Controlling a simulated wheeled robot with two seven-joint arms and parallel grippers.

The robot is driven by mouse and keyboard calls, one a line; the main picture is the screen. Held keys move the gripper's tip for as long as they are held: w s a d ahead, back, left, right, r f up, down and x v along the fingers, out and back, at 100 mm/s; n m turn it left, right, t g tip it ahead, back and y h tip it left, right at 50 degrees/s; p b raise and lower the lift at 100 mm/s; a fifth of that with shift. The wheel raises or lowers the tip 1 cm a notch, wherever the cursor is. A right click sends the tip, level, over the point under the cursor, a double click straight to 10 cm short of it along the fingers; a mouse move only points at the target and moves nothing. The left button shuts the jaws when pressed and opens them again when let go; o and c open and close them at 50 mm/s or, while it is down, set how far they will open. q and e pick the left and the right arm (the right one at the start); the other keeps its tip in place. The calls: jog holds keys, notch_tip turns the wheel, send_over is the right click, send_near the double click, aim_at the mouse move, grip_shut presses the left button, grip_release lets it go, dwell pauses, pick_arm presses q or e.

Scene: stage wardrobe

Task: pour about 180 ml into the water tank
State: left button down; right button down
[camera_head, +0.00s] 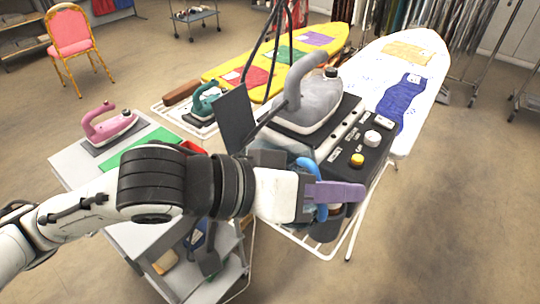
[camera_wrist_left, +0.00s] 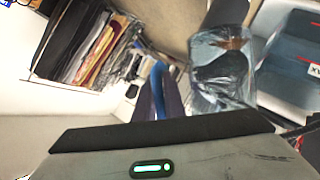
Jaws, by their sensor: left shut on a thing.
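My left gripper (camera_head: 338,193), with purple fingers, is shut on the blue handle (camera_head: 311,167) of a jug, in front of the steam station. The blue handle (camera_wrist_left: 158,82) also shows between the purple fingers in the left wrist view. A clear, tilted-looking vessel (camera_wrist_left: 215,82) beside them appears to be the jug's body; its water level cannot be made out. The dark steam station (camera_head: 338,158) has knobs and carries a grey iron (camera_head: 312,100). A translucent bluish part (camera_head: 272,138) at its left may be the water tank; my arm partly hides it. My right gripper is not in view.
A white-patterned ironing board (camera_head: 425,60) and a yellow one (camera_head: 330,42) stand behind. A grey trolley (camera_head: 75,165) at left carries a pink iron (camera_head: 108,124) and a green mat (camera_head: 135,148). A teal iron (camera_head: 203,103) sits near the yellow board. Floor at right is clear.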

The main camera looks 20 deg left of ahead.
pick_arm(q)
jog(key=shift+w+a+r+n, duration=0.25)
jog(key=shift+w+r+n, duration=0.05)
jog(key=shift+r, duration=0.1)
jog(key=shift+w+a+r+g, duration=0.1)
jog(key=shift+w+a+g, duration=0.05)
jog(key=shift+g, duration=0.15)
jog(key=shift+w+a+r+n+h, duration=0.1)
jog(key=shift+w+a+n+h, duration=0.1)
jog(key=shift+n+h, duration=0.15)
jog(key=shift+b, duration=0.3)
jog(key=shift+w+n, duration=0.1)
jog(key=shift+n, duration=0.15)
jog(key=shift+r, duration=0.1)
jog(key=shift+a+g+h+b, duration=0.1)
jog(key=shift+g+h+b, duration=0.15)
jog(key=shift+g+b, duration=0.05)
jog(key=shift+w+a+r+n+g+h+b, duration=0.15)
jog(key=shift+w+a+n+h+b, duration=0.15)
jog(key=shift+n+b, duration=0.35)
jog(key=shift+w+a+r+n+g+h+b, duration=0.15)
jog(key=shift+w+n+b, duration=0.2)
jog(key=shift+b, duration=0.55)
dwell(0.7)
